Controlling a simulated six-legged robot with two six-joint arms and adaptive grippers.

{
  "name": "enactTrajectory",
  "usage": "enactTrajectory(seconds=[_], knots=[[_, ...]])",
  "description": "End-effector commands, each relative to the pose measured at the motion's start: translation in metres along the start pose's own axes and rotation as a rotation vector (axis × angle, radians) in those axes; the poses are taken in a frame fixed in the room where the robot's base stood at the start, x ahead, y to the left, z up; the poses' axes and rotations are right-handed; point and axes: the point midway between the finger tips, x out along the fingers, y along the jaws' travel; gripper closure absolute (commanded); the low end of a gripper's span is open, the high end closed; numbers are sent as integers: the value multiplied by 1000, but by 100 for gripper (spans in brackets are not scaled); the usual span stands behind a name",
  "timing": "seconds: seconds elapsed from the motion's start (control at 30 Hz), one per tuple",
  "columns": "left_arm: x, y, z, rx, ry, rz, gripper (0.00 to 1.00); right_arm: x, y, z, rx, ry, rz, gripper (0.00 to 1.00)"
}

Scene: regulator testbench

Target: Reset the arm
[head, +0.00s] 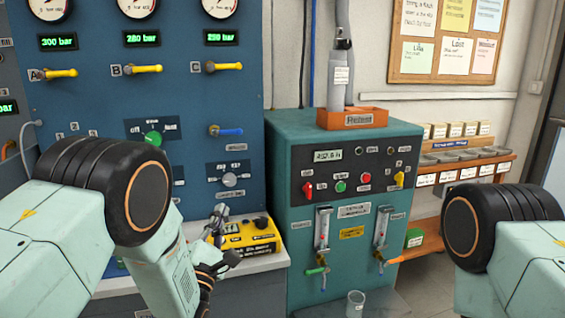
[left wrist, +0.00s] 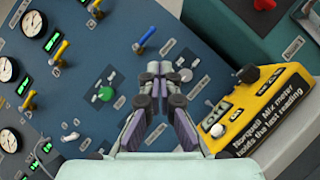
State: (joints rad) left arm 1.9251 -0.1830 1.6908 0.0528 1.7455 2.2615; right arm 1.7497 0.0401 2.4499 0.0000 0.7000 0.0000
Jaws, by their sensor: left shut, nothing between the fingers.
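My left arm comes in from the left in the head view. My left gripper (head: 217,221) is in front of the lower blue panel (head: 100,100), just left of a yellow meter box (head: 250,238). In the left wrist view the fingers of my left gripper (left wrist: 164,72) are together with nothing between them, pointing at the blue panel. The yellow meter box (left wrist: 268,108) is right of them there, apart from the fingers. Part of my right arm shows at the right edge of the head view; its gripper is out of view.
The blue panel carries gauges, yellow levers (head: 146,68), a blue lever (head: 226,131) and a green knob (head: 153,138). A teal cabinet (head: 340,265) with switches stands to the right. A clear cup (head: 355,303) is in front of it. Shelves with bins (head: 455,155) are behind.

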Motion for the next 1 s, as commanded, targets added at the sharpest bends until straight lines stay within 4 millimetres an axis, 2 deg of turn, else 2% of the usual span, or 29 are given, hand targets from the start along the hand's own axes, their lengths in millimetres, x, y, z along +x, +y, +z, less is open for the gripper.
enactTrajectory(seconds=[0.2, 0.37, 0.53, 0.67, 0.77, 0.87, 0.97, 1.0], knots=[[-1, -12, -11, 210, 38, -61, 100, 0, 0, 0, 0, 0, 0, 60], [-12, -29, -24, 411, 78, -158, 100, 0, 0, 0, 0, 1, 0, 60], [-46, -56, -51, 717, 120, -361, 100, 0, 0, 0, 0, 0, 0, 60], [-89, -78, -77, 967, 119, -577, 100, 0, 0, 0, 0, 0, 0, 60], [-132, -94, -97, 1142, 84, -768, 100, 0, 0, 0, 0, 0, 0, 60], [-182, -106, -113, 1296, 13, -972, 100, 0, 0, 0, 0, 0, 0, 60], [-241, -115, -125, 1422, -99, -1191, 100, 0, 0, 0, 0, 0, 0, 60], [-266, -117, -128, 1462, -158, -1279, 100, 0, 0, 0, 0, 0, 0, 60]])
